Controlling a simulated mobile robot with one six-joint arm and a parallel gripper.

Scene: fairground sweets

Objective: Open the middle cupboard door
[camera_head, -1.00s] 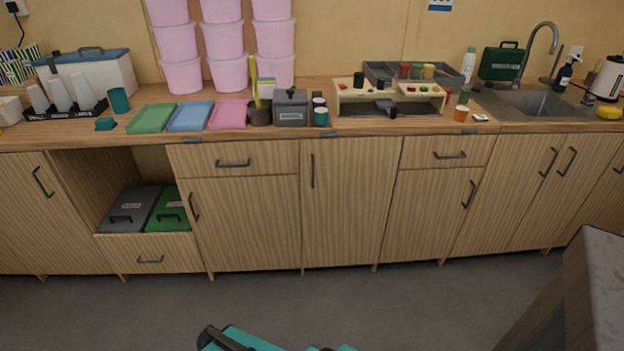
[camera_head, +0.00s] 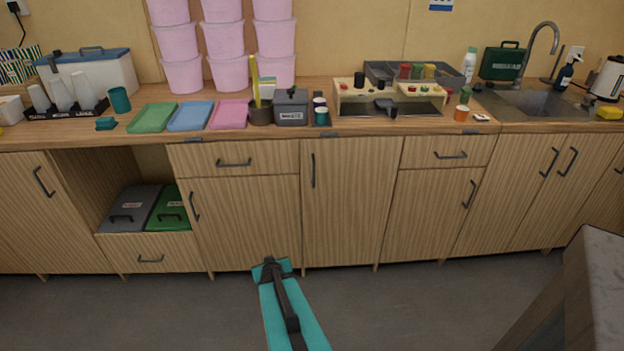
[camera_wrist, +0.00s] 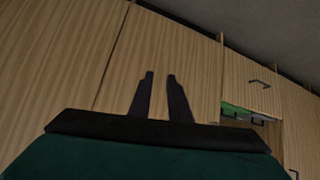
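The middle cupboard door (camera_head: 345,205) is a tall wood-grain panel below the counter, shut flush with its neighbours. Its dark vertical bar handle (camera_head: 313,171) is near its upper left edge. In the wrist view, which is turned upside down, the door's panel (camera_wrist: 50,50) seems to fill the left side; its handle is not visible there. My gripper (camera_wrist: 161,76) shows two dark fingers apart with nothing between them, facing the door left of the middle one. In the head view my teal arm reaches up from the bottom, its end low and left of the handle; the fingers are not clear there.
To the left are a drawer (camera_head: 235,160) over another shut door (camera_head: 240,225), and an open bay with grey and green bins (camera_head: 170,210). To the right are a drawer and more shut doors. A grey-topped block (camera_head: 600,270) stands at the lower right. The floor between is clear.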

